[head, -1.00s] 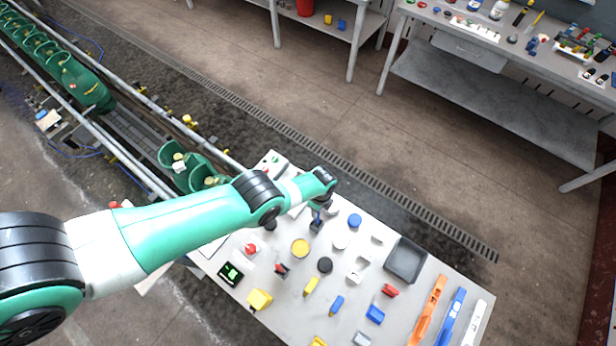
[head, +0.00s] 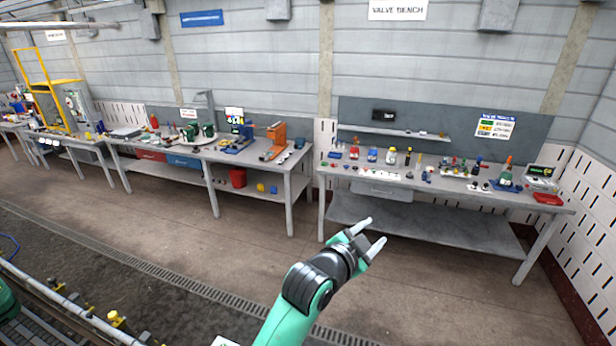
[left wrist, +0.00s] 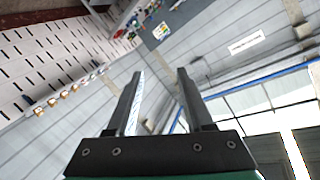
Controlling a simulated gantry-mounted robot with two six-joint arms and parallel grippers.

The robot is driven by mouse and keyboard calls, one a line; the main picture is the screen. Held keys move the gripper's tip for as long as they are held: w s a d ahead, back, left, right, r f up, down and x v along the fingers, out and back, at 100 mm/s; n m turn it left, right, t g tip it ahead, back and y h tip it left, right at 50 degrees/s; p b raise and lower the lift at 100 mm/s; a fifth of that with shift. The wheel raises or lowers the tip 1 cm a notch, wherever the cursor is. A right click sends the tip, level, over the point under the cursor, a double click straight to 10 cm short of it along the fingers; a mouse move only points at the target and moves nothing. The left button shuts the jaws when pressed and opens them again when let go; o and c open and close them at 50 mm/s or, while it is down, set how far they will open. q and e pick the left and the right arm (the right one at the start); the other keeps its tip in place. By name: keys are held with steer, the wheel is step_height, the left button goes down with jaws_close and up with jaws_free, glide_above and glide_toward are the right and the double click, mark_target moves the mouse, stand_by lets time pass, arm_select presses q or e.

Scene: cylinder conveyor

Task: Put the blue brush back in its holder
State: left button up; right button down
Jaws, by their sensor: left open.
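My left gripper (head: 372,232) is raised in front of the right-hand bench in the head view. Its two pale fingers are spread, with nothing between them. In the left wrist view the gripper (left wrist: 160,76) shows the same two open fingers, with wall and bench behind the gap. I cannot make out the blue brush or its holder in either view; the small items on the benches are too small to tell apart. My right gripper is not in view.
The valve bench (head: 450,185) holds bottles, tools and a red tray (head: 548,198). Another bench (head: 228,157) at the middle left carries machines, with a red bucket (head: 237,177) on its lower shelf. Open floor (head: 180,222) lies in front. A conveyor (head: 70,312) runs at lower left.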

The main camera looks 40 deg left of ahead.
arm_select(q)
steer(key=s+d+r+n+t, duration=0.1)
steer(key=s+r+t, duration=0.3)
steer(key=r, duration=0.5)
steer(key=s+d+r+n+t+h, duration=0.1)
steer(key=s+d+r+n, duration=0.1)
steer(key=s+r, duration=0.5)
steer(key=s+d+r+n+t, duration=0.1)
steer(key=s+r+t, duration=0.25)
steer(key=r, duration=0.65)
steer(key=s+r+t, duration=0.1)
steer(key=s+r, duration=0.2)
steer(key=s, duration=0.3)
steer(key=s+r+n+t+h, duration=0.1)
steer(key=s+r+t, duration=0.1)
steer(key=s+r, duration=0.2)
steer(key=shift+s+d+h, duration=0.3)
steer(key=shift+s+d, duration=0.1)
steer(key=shift+s, duration=0.55)
